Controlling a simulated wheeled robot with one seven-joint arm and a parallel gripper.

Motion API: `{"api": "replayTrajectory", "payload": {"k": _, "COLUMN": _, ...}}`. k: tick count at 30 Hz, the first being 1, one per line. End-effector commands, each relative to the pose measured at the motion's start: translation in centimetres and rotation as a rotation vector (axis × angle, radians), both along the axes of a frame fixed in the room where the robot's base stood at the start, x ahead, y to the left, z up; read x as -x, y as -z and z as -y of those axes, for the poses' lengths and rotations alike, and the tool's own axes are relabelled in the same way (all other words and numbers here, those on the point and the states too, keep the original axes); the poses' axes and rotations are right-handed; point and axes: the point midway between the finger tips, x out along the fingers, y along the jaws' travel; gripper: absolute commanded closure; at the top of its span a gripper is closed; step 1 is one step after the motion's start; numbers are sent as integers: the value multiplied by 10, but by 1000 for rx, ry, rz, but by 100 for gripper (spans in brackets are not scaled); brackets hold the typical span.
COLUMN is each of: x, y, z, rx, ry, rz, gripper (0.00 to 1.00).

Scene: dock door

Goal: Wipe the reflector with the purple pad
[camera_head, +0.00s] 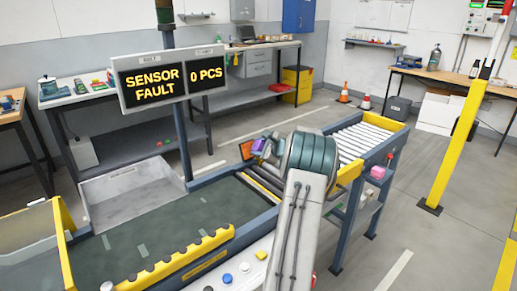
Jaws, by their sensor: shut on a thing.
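The purple pad (258,146) is a small purple patch at the end of my arm, above the far part of the conveyor. My gripper (267,139) is shut on the pad and is mostly hidden by my own arm. An orange-red reflector (246,150) in a dark frame stands just left of the pad at the conveyor's side. The pad is very close to it; I cannot tell whether they touch.
The dark conveyor belt (165,225) leads to a roller section (362,138). A sign (170,78) reading "SENSOR FAULT" and "0 PCS" stands on a post left of my gripper. A yellow guard (180,262) edges the near side. A yellow post (455,145) stands right.

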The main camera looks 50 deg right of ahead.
Motion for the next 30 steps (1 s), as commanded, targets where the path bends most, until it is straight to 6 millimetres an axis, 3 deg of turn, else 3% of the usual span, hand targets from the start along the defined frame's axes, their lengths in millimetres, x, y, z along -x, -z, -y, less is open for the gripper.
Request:
{"api": "replayTrajectory", "payload": {"k": 10, "x": -2, "y": 3, "z": -27, "rx": 0, "ry": 0, "rz": 0, "gripper": 73}}
{"api": "replayTrajectory", "payload": {"k": 20, "x": -4, "y": 1, "z": -38, "rx": 0, "ry": 0, "rz": 0, "gripper": 73}}
{"api": "replayTrajectory", "payload": {"k": 30, "x": -10, "y": 4, "z": -66, "rx": 0, "ry": -2, "rz": 1, "gripper": 73}}
